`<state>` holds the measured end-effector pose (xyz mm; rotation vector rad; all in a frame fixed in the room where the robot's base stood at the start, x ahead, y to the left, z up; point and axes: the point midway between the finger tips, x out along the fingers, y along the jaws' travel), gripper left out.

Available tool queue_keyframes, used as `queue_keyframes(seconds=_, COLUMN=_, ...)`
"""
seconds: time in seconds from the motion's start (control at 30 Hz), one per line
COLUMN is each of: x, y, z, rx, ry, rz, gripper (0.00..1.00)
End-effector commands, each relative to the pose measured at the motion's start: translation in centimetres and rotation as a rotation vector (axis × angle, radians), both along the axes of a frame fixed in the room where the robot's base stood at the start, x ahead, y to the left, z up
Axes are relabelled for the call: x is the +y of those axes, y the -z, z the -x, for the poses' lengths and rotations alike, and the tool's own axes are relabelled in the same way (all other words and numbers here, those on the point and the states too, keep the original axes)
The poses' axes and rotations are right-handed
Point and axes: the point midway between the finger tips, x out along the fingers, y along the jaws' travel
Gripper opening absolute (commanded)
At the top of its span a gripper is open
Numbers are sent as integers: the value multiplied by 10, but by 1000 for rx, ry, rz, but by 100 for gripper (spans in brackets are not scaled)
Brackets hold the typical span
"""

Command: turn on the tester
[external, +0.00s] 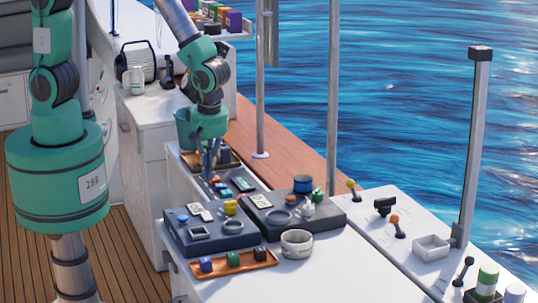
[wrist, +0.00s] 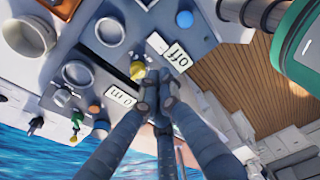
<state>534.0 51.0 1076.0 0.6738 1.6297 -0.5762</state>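Two dark control boxes sit side by side on the white counter; I cannot tell which is the tester. The right box (external: 333,219) carries a blue knob (external: 302,183) and a ring. My gripper (external: 208,175) is above the counter behind the boxes. Its fingertips (wrist: 158,92) are together, with nothing visible between them.
A wooden tray (external: 268,265) with several cubes and a grey cup (external: 297,243) stand in front of the boxes. Another tray with blocks lies behind my gripper. Levers and a white bin (external: 431,248) are on the right counter. Metal posts rise by the water.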

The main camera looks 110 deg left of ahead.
Motion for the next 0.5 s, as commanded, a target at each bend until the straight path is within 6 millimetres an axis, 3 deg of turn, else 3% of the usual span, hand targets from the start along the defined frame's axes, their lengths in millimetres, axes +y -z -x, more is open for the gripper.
queue_keyframes(seconds=0.5, x=9, y=80, z=9, rx=2, ry=1, rz=0, gripper=0)
